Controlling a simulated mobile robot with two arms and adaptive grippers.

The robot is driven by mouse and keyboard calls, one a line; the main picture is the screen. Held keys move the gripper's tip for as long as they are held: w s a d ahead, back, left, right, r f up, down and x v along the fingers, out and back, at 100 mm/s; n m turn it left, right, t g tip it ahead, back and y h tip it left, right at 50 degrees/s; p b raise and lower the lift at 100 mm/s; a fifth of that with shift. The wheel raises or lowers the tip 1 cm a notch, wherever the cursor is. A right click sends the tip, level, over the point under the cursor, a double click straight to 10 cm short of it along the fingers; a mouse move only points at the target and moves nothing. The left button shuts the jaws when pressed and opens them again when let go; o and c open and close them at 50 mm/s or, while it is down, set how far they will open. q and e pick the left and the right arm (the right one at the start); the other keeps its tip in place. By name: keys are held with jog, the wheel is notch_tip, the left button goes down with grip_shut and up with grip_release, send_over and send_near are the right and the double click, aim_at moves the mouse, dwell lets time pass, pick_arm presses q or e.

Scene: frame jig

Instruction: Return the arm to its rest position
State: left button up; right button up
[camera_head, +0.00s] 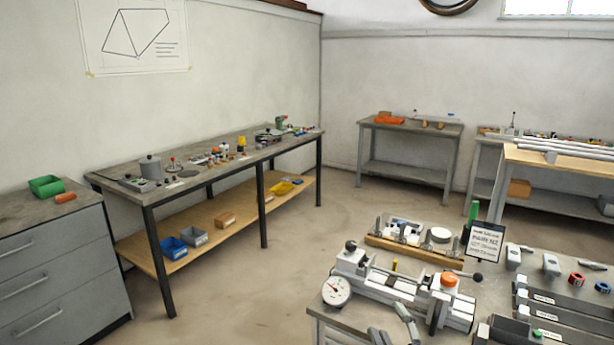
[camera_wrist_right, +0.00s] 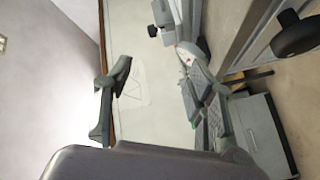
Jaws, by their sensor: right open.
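My right gripper (camera_head: 393,325) shows at the bottom edge of the head view, in front of the bench with the jig. Only its grey fingers show there. In the right wrist view my right gripper (camera_wrist_right: 160,85) is open, its fingers wide apart with nothing between them. Beyond the fingers that view shows a pale wall and tilted furniture. My left gripper is in neither view.
The jig fixture (camera_head: 395,290) with a round dial gauge (camera_head: 336,291) and an orange knob lies on the near bench. Black trays (camera_head: 560,318) and a sign (camera_head: 484,241) are to its right. A long workbench (camera_head: 215,174) stands at left; floor between is clear.

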jog(key=s+d+f+m+g+h, duration=0.35)
jog(key=s+f+m+g, duration=0.4)
jog(key=s+f, duration=0.6)
jog(key=s+f+m+g+y, duration=0.1)
jog(key=s+f+m+g, duration=0.15)
jog(key=s, duration=0.55)
jog(key=s+f+m+g, duration=0.2)
jog(key=s+f+g, duration=0.2)
jog(key=s, duration=0.5)
notch_tip(320, 180, down, 28)
jog(key=s+g, duration=0.1)
jog(key=s+d+f, duration=0.2)
jog(key=s+f, duration=0.5)
jog(key=s, duration=0.1)
jog(key=s+d+f+g, duration=0.1)
jog(key=s+f, duration=0.6)
jog(key=s, duration=0.1)
jog(key=shift+s+d+n, duration=0.15)
jog(key=shift+d+n, duration=0.15)
jog(key=shift+d, duration=0.05)
jog(key=shift+f, duration=0.1)
jog(key=shift+c, duration=0.3)
